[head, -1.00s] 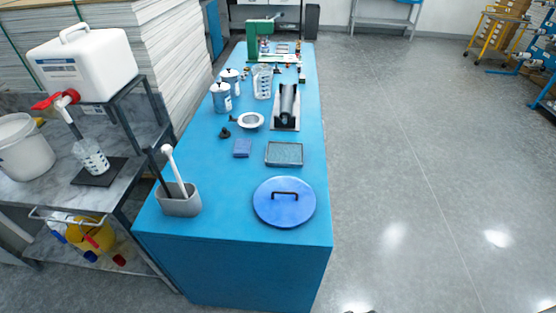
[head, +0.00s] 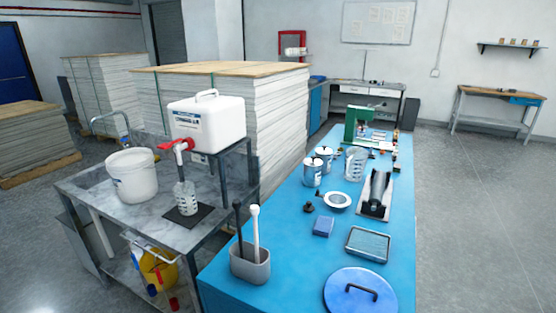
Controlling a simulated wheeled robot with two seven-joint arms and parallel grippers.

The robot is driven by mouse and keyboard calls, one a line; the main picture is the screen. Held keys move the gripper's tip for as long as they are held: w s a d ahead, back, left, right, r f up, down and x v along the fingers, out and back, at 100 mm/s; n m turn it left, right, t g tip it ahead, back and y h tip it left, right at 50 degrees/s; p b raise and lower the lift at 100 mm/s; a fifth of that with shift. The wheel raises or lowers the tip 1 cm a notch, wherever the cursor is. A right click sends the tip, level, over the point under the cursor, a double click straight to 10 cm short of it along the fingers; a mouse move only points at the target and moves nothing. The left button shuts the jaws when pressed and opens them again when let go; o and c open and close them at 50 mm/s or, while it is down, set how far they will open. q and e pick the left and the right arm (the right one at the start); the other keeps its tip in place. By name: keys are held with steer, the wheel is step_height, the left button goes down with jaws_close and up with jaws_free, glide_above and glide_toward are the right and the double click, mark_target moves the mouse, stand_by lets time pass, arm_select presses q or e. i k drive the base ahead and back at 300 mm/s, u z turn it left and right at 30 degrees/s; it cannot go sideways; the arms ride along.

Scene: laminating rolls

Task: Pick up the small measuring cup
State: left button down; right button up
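A small clear measuring cup (head: 187,198) with dark markings stands upright on a dark square pad (head: 188,215) on the grey marble-topped side table. It is under the red tap (head: 178,145) of a white jerrycan (head: 207,122). A larger clear measuring jug (head: 355,163) stands on the blue bench, beside the metal cans. Neither of my grippers shows in the head view.
A white bucket (head: 132,175) stands left of the cup on the side table (head: 90,188). A dark metal stand (head: 225,165) holds the jerrycan. The blue bench (head: 300,262) holds a grey holder with brushes (head: 250,265), a blue lid (head: 360,292) and a tray (head: 368,245).

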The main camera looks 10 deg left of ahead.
mark_target(185, 196)
steer(key=u, duration=2.4)
steer(key=i, duration=4.7)
